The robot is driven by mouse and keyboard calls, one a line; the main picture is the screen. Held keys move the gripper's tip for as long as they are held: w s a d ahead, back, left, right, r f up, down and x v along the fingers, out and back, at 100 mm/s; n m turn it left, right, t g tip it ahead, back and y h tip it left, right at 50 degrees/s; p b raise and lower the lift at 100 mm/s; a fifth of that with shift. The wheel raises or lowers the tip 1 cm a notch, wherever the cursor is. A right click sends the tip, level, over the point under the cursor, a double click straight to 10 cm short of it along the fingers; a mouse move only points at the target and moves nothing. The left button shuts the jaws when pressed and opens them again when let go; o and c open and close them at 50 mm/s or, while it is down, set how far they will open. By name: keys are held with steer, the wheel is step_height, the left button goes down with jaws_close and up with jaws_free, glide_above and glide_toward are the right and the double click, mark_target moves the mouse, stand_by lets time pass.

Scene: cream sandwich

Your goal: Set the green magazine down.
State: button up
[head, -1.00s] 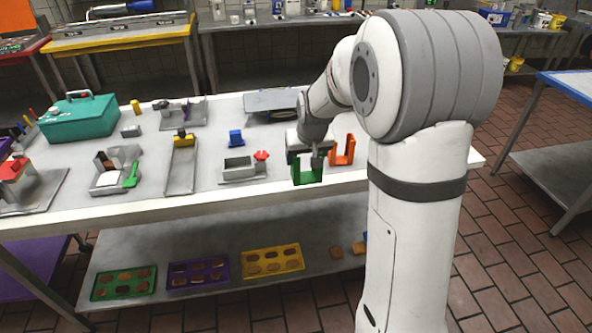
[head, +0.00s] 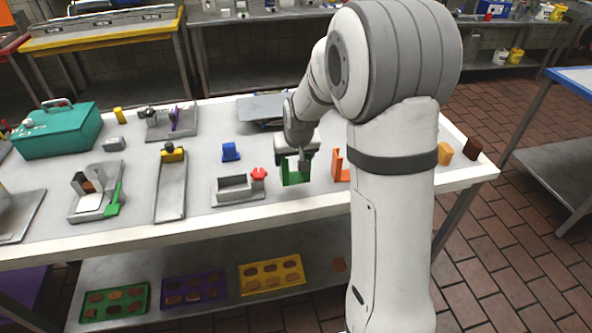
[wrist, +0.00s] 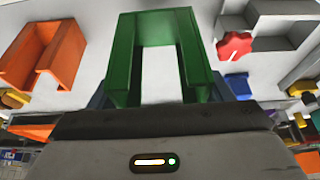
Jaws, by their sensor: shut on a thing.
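The green magazine (head: 296,176) is a U-shaped green holder. It is at my gripper (head: 297,156), over the white table near its front edge, between the red-knobbed grey fixture and the orange holder. My gripper is shut on the magazine. In the wrist view the green magazine (wrist: 124,58) stands out in front of my gripper (wrist: 160,100), its open side toward the gripper. I cannot tell whether its underside touches the table.
An orange holder (head: 341,166) stands just right of the magazine, partly behind my arm. A grey fixture with a red knob (head: 259,173) is to the left. A blue block (head: 230,151) lies behind that fixture. Some bare table (head: 215,130) shows farther back.

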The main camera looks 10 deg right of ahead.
mark_target(294, 173)
steer(key=shift+d+f, duration=0.15)
steer(key=shift+f, duration=2.15)
steer(key=shift+f, duration=0.2)
steer(key=o, duration=1)
steer(key=shift+o, duration=0.2)
steer(key=shift+r, duration=0.1)
steer(key=v, duration=1.1)
steer(key=s+r, duration=0.2)
steer(key=s, duration=1)
steer(key=s+r+g, duration=0.1)
steer(key=s+r, duration=0.2)
steer(key=s, duration=1)
steer(key=shift+d, duration=0.15)
steer(key=shift+s, duration=0.2)
